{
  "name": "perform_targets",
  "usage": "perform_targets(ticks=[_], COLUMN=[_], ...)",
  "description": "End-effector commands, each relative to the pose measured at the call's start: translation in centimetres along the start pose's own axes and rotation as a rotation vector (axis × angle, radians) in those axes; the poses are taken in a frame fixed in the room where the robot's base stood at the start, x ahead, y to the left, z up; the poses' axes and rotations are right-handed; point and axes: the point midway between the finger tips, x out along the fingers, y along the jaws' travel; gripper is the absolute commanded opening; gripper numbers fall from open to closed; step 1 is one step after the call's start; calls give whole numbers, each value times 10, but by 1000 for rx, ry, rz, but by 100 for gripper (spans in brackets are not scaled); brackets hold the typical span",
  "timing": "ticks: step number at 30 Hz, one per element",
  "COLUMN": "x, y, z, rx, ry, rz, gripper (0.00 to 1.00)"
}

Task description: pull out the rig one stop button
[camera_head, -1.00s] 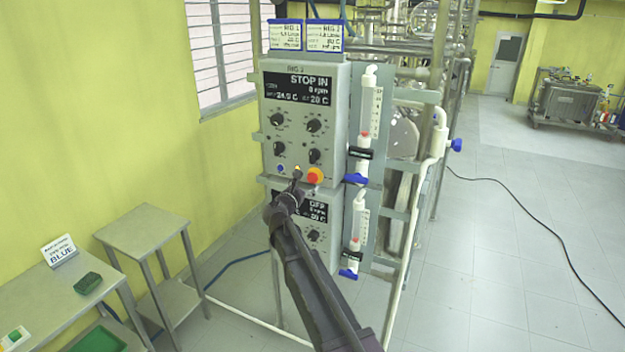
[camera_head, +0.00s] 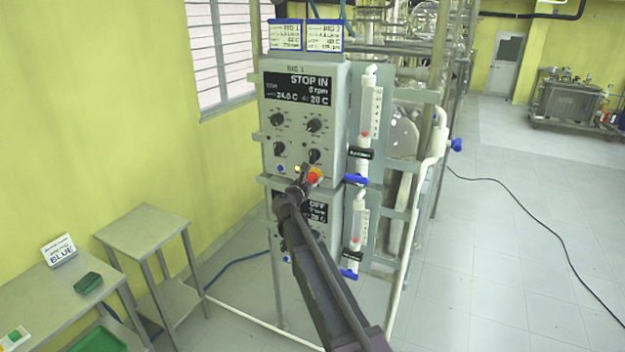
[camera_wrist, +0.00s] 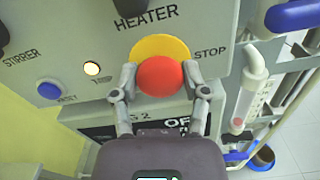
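The rig one stop button is a red mushroom knob (camera_wrist: 160,77) on a yellow disc (camera_wrist: 158,46), beside the word STOP in the wrist view. In the head view the red knob (camera_head: 313,178) sits at the lower right of the upper control box (camera_head: 340,110), whose display reads STOP IN and 0 rpm. My gripper (camera_wrist: 160,74) has one finger on each side of the knob, with the fingertips at its sides. The fingers are spread about the knob's width. Firm contact on both sides cannot be made out. In the head view my gripper (camera_head: 304,182) partly covers the button area.
A lit indicator (camera_wrist: 91,68) and a blue button (camera_wrist: 50,89) sit left of the knob. A second control box (camera_head: 335,225) is just below. Flow tubes with blue valves (camera_head: 355,179) stand close on the right. A small table (camera_head: 145,228) stands left.

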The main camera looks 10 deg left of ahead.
Motion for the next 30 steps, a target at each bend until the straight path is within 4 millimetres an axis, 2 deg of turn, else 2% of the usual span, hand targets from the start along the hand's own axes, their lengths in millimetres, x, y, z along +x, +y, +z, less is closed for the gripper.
perform_targets(ticks=[1, 3, 4, 13, 21, 22, 24, 25, 30], x=[0, 0, 0, -11, -12, -12, -12, -12, -12], y=[0, 0, 0, 0, 0, 0, 0, 0, 0], z=[0, 0, 0, 0, 0, 0, 0, 0, 0], rx=[0, 0, 0, 0, 1, 1, 1, 1, 0], ry=[0, 0, 0, 0, 1, 1, 1, 1, 1], rz=[-1, -1, -1, 0, -1, -1, 0, 0, 0], gripper=[23, 3, 0, 0, 0, 61, 82, 91, 92])
